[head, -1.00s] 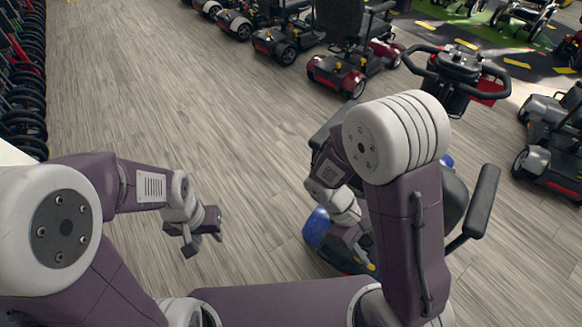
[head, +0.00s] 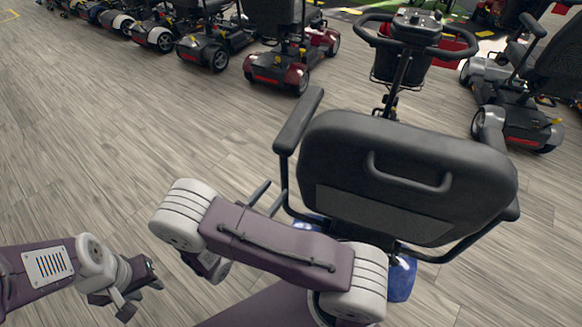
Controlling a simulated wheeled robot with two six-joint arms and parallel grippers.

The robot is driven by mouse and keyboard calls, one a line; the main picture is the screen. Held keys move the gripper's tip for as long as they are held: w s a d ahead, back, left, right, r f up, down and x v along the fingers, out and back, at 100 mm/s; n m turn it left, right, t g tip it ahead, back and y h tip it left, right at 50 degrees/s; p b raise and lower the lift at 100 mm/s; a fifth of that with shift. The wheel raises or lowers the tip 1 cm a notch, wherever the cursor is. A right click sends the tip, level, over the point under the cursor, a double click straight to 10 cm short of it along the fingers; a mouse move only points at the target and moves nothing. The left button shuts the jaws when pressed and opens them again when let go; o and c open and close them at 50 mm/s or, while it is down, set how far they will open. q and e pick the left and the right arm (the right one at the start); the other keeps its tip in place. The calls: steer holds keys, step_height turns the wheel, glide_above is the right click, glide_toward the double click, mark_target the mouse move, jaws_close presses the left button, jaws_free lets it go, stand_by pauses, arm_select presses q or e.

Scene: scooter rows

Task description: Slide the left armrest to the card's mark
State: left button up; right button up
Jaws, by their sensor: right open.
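The scooter seat (head: 410,165) is black and shows its back to me. Its left armrest (head: 299,120) is a long black pad on a dark post, left of the backrest. The right armrest (head: 511,210) is mostly hidden behind the backrest. No card or mark can be made out. My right gripper (head: 270,198) shows only as two grey fingers, spread apart, below the left armrest and close to its post; my arm hides the rest. My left gripper (head: 138,298) is open and empty above the floor at lower left, well away from the seat.
The scooter's handlebar (head: 415,45) stands beyond the seat. Blue bodywork (head: 402,278) shows below it. A row of parked scooters (head: 210,48) lines the back, and a grey scooter (head: 518,110) stands at right. The floor to the left is clear.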

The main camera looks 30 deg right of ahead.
steer(key=shift+w+d, duration=0.2)
steer(key=shift+d, duration=0.15)
steer(key=b+x, duration=0.2)
steer(key=x, duration=0.6)
arm_select(q)
step_height(320, 180, down, 2)
steer(key=shift+f, duration=0.25)
arm_select(e)
jaws_close()
stand_by(0.5)
